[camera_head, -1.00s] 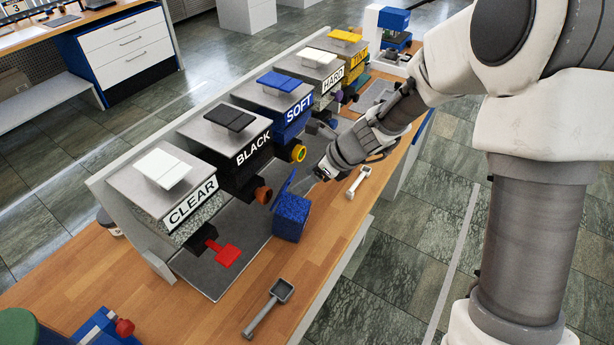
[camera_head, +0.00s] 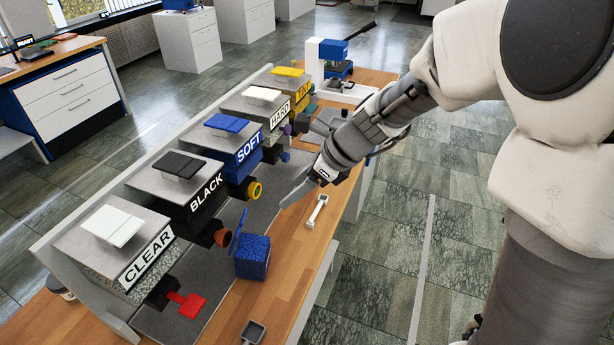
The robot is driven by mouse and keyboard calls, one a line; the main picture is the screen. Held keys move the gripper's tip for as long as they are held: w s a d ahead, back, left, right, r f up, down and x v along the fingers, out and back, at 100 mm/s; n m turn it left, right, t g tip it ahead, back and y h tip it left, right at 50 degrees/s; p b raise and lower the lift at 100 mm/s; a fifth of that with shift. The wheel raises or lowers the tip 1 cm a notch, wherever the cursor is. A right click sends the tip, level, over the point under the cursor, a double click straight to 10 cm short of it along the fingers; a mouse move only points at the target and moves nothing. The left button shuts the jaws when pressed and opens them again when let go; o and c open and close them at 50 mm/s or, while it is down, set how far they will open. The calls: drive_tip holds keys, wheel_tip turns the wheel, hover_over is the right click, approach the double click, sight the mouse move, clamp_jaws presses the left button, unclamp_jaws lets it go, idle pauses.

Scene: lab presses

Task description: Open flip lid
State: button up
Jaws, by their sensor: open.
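A blue box (camera_head: 252,262) filled to the top with blue granules stands on the wooden bench in front of the dispensers. Its thin blue flip lid (camera_head: 240,232) stands up, tilted, along the box's left edge, so the top is uncovered. My gripper (camera_head: 290,198) is above and to the right of the box, apart from the lid. Its fingers point down and left, and nothing shows between them. The gap between the fingers is hard to see from this angle.
Dispensers labelled CLEAR (camera_head: 147,257), BLACK (camera_head: 206,190), SOFT (camera_head: 248,148) and HARD (camera_head: 279,117) line the box's left side, with spouts sticking out. A white scoop (camera_head: 317,211) and a grey scoop (camera_head: 252,332) lie on the bench (camera_head: 291,250).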

drive_tip(key=v, duration=0.3)
drive_tip(key=shift+s+d+r, duration=0.1)
drive_tip(key=shift+d+r, duration=0.1)
drive_tip(key=shift+r, duration=0.1)
drive_tip(key=shift+c, duration=1)
drive_tip(key=shift+n+g+y, duration=0.3)
drive_tip(key=shift+y, duration=0.4)
wheel_tip(320, 180, down, 6)
drive_tip(key=b, duration=0.6)
drive_tip(key=shift+b, duration=0.4)
clamp_jaws()
drive_tip(key=n+y+b, duration=0.2)
drive_tip(key=y+b, duration=0.3)
drive_tip(key=b, duration=0.9)
approach(238, 231)
drive_tip(key=w+f, duration=0.3)
drive_tip(key=f, duration=0.1)
drive_tip(key=shift+w+a+r+p, duration=0.1)
drive_tip(key=shift+a+r, duration=0.15)
drive_tip(key=shift+a, duration=0.5)
drive_tip(key=shift+w+a+r+p, duration=0.1)
drive_tip(key=shift+a+r, duration=0.15)
drive_tip(key=shift+a, duration=0.5)
drive_tip(key=shift+w+a+r+p, duration=0.1)
drive_tip(key=shift+a+r, duration=0.15)
drive_tip(key=shift+a, duration=0.55)
